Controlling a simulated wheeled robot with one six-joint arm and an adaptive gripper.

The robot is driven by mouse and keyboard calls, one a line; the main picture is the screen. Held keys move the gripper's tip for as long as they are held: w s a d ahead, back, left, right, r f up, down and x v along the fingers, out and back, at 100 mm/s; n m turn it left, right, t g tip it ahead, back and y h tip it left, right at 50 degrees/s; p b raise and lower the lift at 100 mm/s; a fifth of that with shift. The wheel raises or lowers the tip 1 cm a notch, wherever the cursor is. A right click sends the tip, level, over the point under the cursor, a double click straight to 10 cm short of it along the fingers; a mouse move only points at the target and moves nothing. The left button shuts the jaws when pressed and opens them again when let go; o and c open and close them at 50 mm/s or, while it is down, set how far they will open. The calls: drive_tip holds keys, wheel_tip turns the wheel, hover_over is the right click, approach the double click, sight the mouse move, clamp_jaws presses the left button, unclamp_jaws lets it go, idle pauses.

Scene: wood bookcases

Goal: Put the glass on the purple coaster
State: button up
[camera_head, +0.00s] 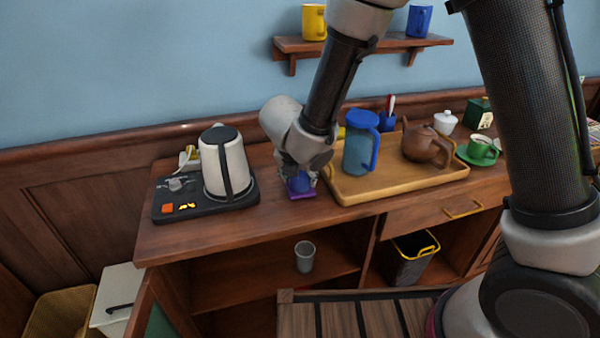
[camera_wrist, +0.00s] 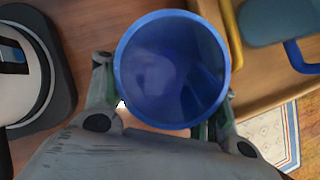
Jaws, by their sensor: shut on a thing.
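A blue glass (camera_head: 299,184) is between the fingers of my gripper (camera_head: 300,177), which is shut on it. In the wrist view I look down into the open mouth of the glass (camera_wrist: 172,70), with a finger on each side. The purple coaster (camera_head: 301,196) lies on the wooden counter directly under the glass. I cannot tell whether the glass's base touches it. The coaster is hidden in the wrist view. The glass looks about upright.
A kettle (camera_head: 226,165) on a black tray (camera_head: 167,212) stands left of my gripper. A wooden tray (camera_head: 390,190) with a blue pitcher (camera_head: 358,158) and a brown teapot (camera_head: 420,146) is close on the right. A grey cup (camera_head: 304,257) stands on the shelf below.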

drive_tip(key=o, duration=1.2)
drive_tip(key=shift+f, duration=0.1)
